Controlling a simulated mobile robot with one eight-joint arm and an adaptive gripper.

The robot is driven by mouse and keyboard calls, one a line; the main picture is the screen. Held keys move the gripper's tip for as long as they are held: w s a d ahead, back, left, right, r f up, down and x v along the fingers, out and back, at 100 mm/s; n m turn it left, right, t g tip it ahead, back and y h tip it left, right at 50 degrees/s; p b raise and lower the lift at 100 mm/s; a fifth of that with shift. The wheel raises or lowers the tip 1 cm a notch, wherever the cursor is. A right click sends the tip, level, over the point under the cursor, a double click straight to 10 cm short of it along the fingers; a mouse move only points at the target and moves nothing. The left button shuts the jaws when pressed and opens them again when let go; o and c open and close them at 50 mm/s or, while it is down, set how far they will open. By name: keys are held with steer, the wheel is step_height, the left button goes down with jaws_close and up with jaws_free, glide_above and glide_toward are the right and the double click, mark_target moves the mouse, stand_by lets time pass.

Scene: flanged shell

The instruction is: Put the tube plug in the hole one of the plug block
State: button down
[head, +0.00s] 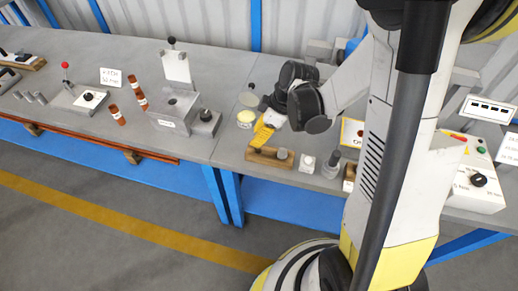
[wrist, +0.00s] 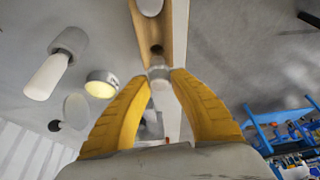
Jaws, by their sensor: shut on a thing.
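The plug block is a long wooden block (head: 268,159) near the front edge of the table; it also shows in the wrist view (wrist: 178,30). A dark hole (wrist: 157,50) shows in its top. A grey cylinder (head: 282,154) stands at its right end and also shows at the top of the wrist view (wrist: 150,6). My yellow-fingered gripper (head: 259,143) is over the left part of the block. In the wrist view my gripper (wrist: 159,78) is shut on a small grey piece, seemingly the tube plug (wrist: 159,73), beside the open hole. Its lower end is hidden.
A round yellow-topped tin (head: 245,118) stands behind and left of the block. A white piece (head: 307,163) and a grey cylinder on a base (head: 331,165) stand close to its right. A metal box fixture (head: 175,112) is farther left.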

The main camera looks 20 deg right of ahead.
step_height(320, 180, down, 5)
steer(key=shift+r+b, duration=0.15)
steer(key=shift+b, duration=0.8)
steer(key=shift+r, duration=0.15)
steer(key=c, duration=1.6)
jaws_free()
steer(key=shift+f, duration=0.2)
steer(key=o, duration=0.4)
